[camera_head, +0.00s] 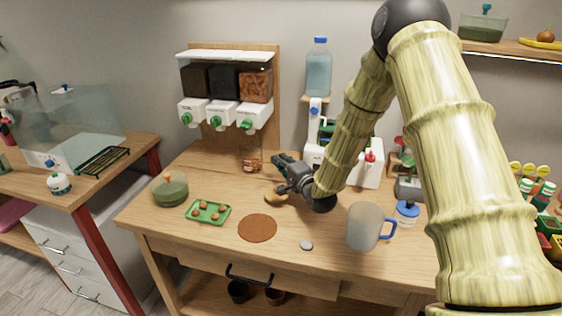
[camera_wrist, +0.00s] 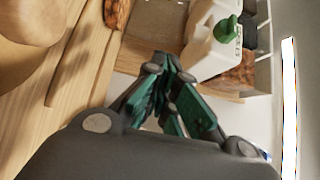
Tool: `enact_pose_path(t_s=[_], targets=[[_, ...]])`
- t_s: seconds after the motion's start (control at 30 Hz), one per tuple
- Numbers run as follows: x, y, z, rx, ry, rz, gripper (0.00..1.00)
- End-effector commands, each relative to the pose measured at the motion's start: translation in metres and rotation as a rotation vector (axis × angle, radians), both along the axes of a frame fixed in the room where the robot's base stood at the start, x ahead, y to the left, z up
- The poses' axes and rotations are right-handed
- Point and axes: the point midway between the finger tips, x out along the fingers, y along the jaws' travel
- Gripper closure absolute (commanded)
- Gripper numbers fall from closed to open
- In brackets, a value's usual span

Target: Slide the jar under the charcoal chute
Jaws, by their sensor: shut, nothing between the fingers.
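The dispenser (camera_head: 222,112) stands on the back of the table with three hoppers and white chutes with green knobs. The black middle hopper (camera_head: 224,82) looks like the charcoal one, above the middle chute (camera_head: 222,116). The clear jar (camera_head: 251,161), with brown bits at its bottom, stands upright below the right chute (camera_head: 254,116), right of the middle one. My gripper (camera_head: 279,160) is shut and empty, low over the table just right of the jar; contact cannot be told. In the wrist view the fingers (camera_wrist: 172,85) point toward the dispenser, and reddish-brown bits (camera_wrist: 118,12) show at the top edge.
A tan rounded object (camera_head: 275,198) lies just in front of my gripper. A green tray (camera_head: 209,212), a green bowl (camera_head: 170,190), a brown disc (camera_head: 257,228) and a mug (camera_head: 363,227) are nearer the front. A white machine (camera_head: 366,170) stands to the right.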

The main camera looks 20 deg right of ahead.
Motion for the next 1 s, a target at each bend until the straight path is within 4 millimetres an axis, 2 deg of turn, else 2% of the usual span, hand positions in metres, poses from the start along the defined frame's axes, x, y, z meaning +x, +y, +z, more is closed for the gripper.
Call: enact_pose_path(t_s=[0.3,0.5,1.0], targets=[[0.049,0.010,0.001,-0.002,0.001,0.001,1.00],[0.068,0.013,0.000,-0.001,0.001,0.000,1.00],[0.074,0.015,-0.001,0.000,0.001,-0.001,1.00]])
